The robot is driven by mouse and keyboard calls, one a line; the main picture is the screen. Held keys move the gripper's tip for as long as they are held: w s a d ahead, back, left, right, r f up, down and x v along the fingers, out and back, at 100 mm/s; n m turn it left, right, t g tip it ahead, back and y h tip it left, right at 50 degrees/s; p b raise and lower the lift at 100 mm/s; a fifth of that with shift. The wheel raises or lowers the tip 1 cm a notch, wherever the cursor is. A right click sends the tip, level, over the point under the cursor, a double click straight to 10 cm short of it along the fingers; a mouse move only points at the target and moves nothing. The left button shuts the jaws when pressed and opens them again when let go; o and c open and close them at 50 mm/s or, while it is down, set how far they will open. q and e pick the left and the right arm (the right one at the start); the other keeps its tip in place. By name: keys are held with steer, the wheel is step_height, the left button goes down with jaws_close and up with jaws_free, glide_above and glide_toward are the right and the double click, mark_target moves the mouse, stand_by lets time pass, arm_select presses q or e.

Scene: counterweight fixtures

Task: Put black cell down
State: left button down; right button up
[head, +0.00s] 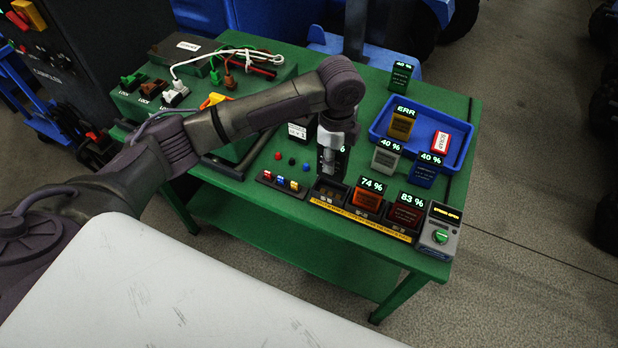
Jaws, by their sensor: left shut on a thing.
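My left gripper (328,158) points down over the charging rack and is shut on the black cell (344,165). The gripper hides much of the cell, and only part of its lit number shows. The cell is upright at the leftmost rack bay (325,193); I cannot tell whether it touches the bay. An orange cell (367,199) reading 74 % and a dark red cell (406,214) reading 83 % stand in the bays to the right. My right gripper is not in view.
A blue tray (461,157) at the right holds a yellow cell (401,126) marked ERR and a red-and-white item (440,141). White (386,158), blue (425,174) and dark green (399,79) cells stand nearby. A control box (438,232) ends the rack.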

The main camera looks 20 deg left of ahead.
arm_select(q)
steer(key=f, duration=0.4)
steer(key=shift+w+d+f+p, duration=0.2)
steer(key=shift+w+f+p, duration=0.05)
steer(key=shift+w+p, duration=0.1)
steer(key=shift+s+a+f, duration=0.1)
steer(key=shift+s+f, duration=0.05)
steer(key=shift+f, duration=1.9)
steer(key=shift+f, duration=0.15)
steer(key=c, duration=0.8)
jaws_free()
steer(key=shift+c, duration=0.2)
step_height(320, 180, up, 12)
steer(key=shift+r+b, duration=0.2)
steer(key=shift+b, duration=0.3)
